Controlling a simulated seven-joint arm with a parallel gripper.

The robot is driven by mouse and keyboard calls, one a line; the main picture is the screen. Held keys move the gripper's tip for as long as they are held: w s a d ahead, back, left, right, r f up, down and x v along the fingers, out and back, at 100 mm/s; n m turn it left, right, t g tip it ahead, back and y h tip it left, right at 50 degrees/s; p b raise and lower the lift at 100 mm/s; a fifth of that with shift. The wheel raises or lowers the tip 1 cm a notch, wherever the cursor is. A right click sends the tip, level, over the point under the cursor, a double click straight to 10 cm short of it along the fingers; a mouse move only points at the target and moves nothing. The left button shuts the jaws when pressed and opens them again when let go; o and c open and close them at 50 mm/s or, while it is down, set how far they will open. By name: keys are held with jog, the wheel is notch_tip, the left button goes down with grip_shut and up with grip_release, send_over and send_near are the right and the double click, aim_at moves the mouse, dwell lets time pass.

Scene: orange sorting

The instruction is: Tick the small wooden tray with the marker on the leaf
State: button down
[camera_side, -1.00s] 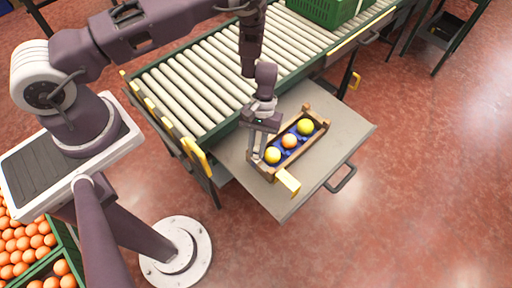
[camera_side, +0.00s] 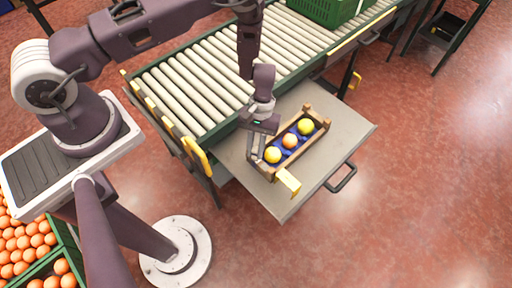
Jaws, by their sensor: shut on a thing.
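The small wooden tray (camera_side: 303,158) lies on the grey leaf (camera_side: 335,148). It has a blue liner and holds a row of three round fruits, two yellow and one orange. A yellow block-like piece (camera_side: 288,182) is at its near end. My gripper (camera_side: 254,155) points down at the tray's left side, close to the nearest yellow fruit. It is shut on a slim thing, likely the marker, too small and dark to make out clearly. I cannot tell whether its tip touches the tray.
The roller conveyor (camera_side: 190,95) runs behind the leaf, with a green crate (camera_side: 325,12) on it. A yellow handle (camera_side: 197,155) stands at the leaf's left. A dark handle (camera_side: 341,178) is on its front edge. Crates of oranges (camera_side: 25,240) stand at lower left. The leaf's right part is clear.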

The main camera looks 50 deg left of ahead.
jog(key=shift+f, duration=0.1)
dwell(0.3)
jog(key=shift+w, duration=0.4)
jog(key=shift+s, duration=0.5)
dwell(0.4)
jog(key=shift+w, duration=0.3)
dwell(0.5)
jog(key=shift+r, duration=3.6)
